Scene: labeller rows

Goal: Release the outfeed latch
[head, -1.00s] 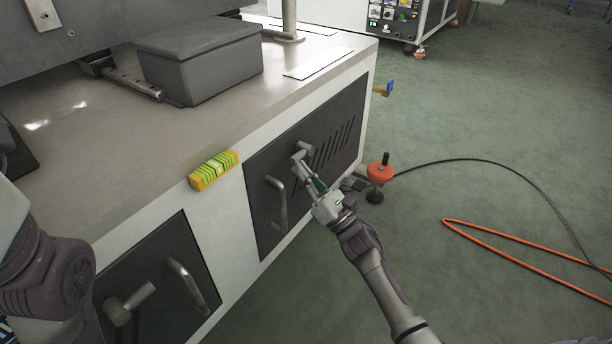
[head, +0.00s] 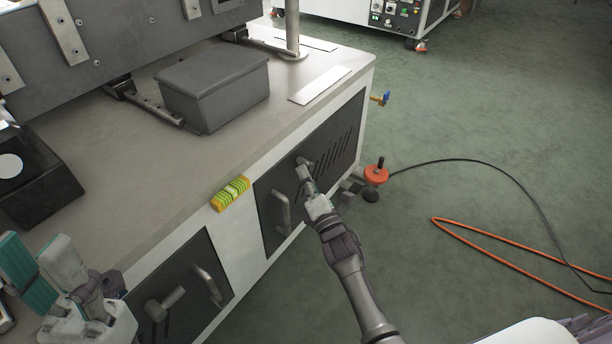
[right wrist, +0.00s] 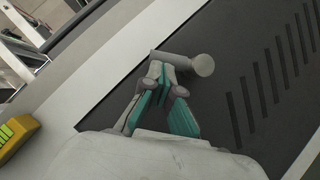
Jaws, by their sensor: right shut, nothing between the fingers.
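A grey latch with a short round handle sits on the dark right-hand door (head: 338,140) of the white cabinet. Its handle (head: 302,162) is partly hidden by my right gripper in the head view. My right gripper (head: 306,172) is shut and empty, its fingertips close against the handle. In the right wrist view the latch handle (right wrist: 188,62) lies just beyond the teal-padded fingers (right wrist: 163,70); I cannot tell whether they touch. A similar latch (head: 165,303) is on the left-hand door. My left gripper (head: 36,246) is open and empty at the lower left.
A bar handle (head: 282,212) stands out beside the right gripper. A yellow-green block (head: 230,194) is at the cabinet's top front edge, and a grey lidded box (head: 215,90) stands on top. An orange-red disc (head: 376,174), black cable and orange hose (head: 490,258) are on the right.

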